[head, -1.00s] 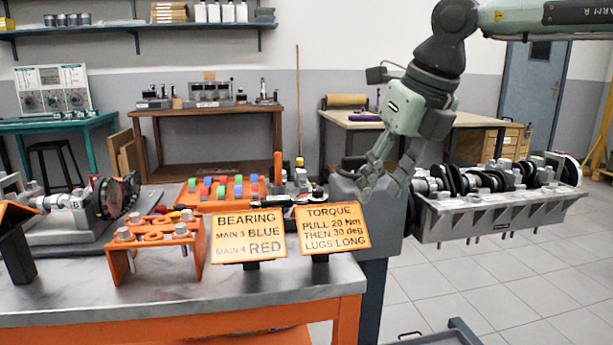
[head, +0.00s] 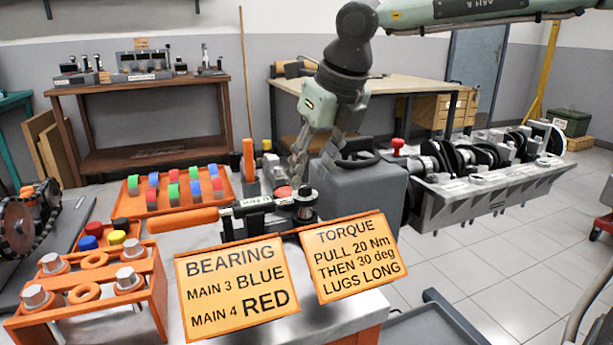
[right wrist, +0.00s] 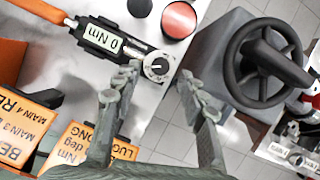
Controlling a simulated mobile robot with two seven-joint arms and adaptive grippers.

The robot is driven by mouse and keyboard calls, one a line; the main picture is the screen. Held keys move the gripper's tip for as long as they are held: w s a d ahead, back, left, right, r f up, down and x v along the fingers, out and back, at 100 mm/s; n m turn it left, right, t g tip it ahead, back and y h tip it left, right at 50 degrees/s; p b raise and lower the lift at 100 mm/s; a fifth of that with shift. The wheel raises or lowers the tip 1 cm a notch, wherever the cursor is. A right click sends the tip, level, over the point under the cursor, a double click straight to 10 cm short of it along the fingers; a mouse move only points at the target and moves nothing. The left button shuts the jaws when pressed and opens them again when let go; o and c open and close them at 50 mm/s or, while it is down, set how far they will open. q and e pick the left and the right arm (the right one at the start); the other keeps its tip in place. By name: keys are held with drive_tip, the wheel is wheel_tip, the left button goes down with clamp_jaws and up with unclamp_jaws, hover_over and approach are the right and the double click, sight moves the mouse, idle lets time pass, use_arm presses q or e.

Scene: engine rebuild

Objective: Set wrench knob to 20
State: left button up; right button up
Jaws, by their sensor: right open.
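The torque wrench lies on the bench behind the signs, with an orange handle (head: 185,219) at the left and a dark body. In the right wrist view its display (right wrist: 103,38) reads 0 Nm. My right gripper (head: 298,172) points down above that end. In the right wrist view my right gripper (right wrist: 157,88) is open, its fingers on either side below the knob, apparently not touching it. My left gripper is out of view.
The orange torque sign (head: 350,258) reads pull 20 Nm, then 30 deg. The bearing sign (head: 237,290) stands beside it. A red round top (right wrist: 179,19) is near the knob. A grey block with a black handwheel (right wrist: 262,62) stands to the right.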

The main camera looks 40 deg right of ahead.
sight(305, 189)
drive_tip(key=shift+x, duration=1.15)
drive_tip(key=shift+c, duration=1.4)
clamp_jaws()
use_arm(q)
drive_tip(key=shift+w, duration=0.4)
